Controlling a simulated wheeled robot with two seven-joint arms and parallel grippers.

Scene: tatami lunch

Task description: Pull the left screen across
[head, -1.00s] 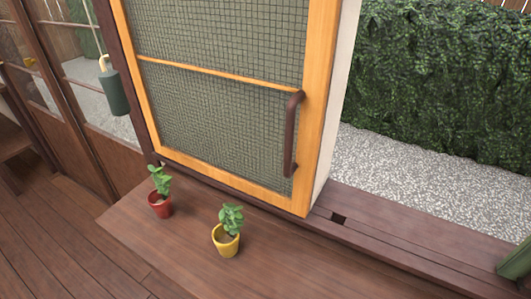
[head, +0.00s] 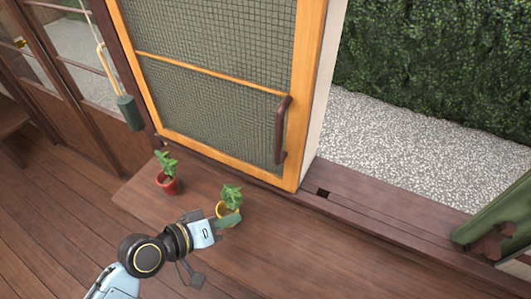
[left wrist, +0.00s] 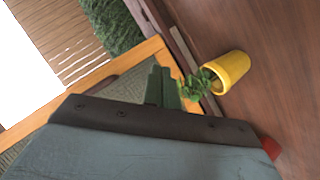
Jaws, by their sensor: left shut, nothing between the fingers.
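The left screen (head: 210,82) has an orange wooden frame and dark mesh. It stands at the left of the opening, its right edge beside bare track. Its brown upright bar handle (head: 282,130) is near that right edge. My left gripper (head: 230,222) is shut and empty, low and left of the handle, apart from it. In the head view it overlaps the yellow pot (head: 224,209); I cannot tell whether they touch. The left wrist view shows its green fingers (left wrist: 162,88) together, with the pot (left wrist: 232,70) beyond them. My right gripper is not in view.
A red potted plant (head: 168,184) stands on the wooden ledge left of the yellow pot. A dark cylinder (head: 130,112) hangs at the screen's left. The track (head: 385,222) right of the screen is clear up to a green object (head: 500,215) at the right edge.

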